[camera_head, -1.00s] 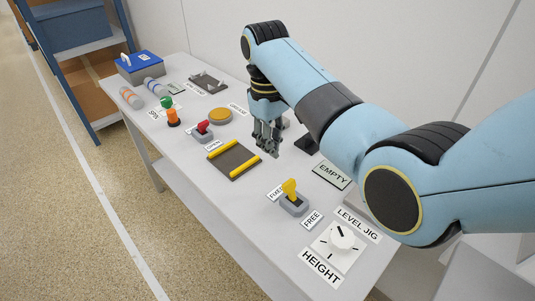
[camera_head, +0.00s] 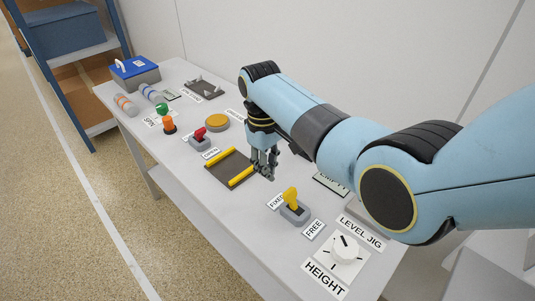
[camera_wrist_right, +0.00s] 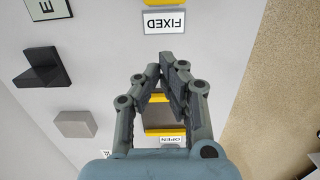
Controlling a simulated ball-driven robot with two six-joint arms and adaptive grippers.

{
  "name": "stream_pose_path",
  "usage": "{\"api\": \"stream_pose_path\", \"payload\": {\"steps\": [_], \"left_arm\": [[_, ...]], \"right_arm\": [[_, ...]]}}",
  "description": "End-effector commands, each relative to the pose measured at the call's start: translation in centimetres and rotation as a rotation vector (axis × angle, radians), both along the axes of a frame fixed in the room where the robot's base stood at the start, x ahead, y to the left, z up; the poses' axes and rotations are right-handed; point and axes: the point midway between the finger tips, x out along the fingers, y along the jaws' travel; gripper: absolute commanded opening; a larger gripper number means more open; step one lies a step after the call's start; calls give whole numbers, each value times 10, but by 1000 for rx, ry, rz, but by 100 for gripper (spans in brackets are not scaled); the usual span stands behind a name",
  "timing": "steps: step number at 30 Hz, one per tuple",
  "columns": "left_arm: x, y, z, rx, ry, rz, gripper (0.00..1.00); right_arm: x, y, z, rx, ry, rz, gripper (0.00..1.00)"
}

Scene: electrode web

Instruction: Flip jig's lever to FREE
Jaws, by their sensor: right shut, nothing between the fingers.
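The jig's lever (camera_head: 291,197) is yellow and stands in a grey base (camera_head: 294,214) between the FIXED label (camera_head: 276,201) and the FREE label (camera_head: 314,229). It leans a little towards FIXED. My right gripper (camera_head: 266,174) is shut and empty, pointing down beside the dark plate with yellow bars, apart from the lever and on its far side. In the right wrist view, the shut fingers (camera_wrist_right: 168,66) are below the FIXED label (camera_wrist_right: 164,22), and only a sliver of yellow shows at the top edge. My left gripper is not in view.
A dark plate with yellow bars (camera_head: 228,169) lies beside my right gripper. A white HEIGHT dial (camera_head: 343,249) stands in front of the lever. A red lever (camera_head: 199,133), a round yellow pad (camera_head: 216,122) and a blue-lidded box (camera_head: 135,68) are further back.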

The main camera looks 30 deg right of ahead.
Motion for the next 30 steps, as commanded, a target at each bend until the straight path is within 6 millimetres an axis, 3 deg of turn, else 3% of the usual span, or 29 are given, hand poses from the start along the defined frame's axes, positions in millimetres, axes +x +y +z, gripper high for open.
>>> {"api": "stream_pose_path", "payload": {"steps": [4,7,14,30], "left_arm": [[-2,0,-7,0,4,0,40],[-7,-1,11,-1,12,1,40],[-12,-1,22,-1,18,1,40],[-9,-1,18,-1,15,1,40]], "right_arm": [[-3,-1,-33,0,4,0,0],[-18,-7,-19,-1,0,-1,0],[-35,-12,-13,0,-1,0,0],[-31,-13,-13,6,-16,0,0]]}}
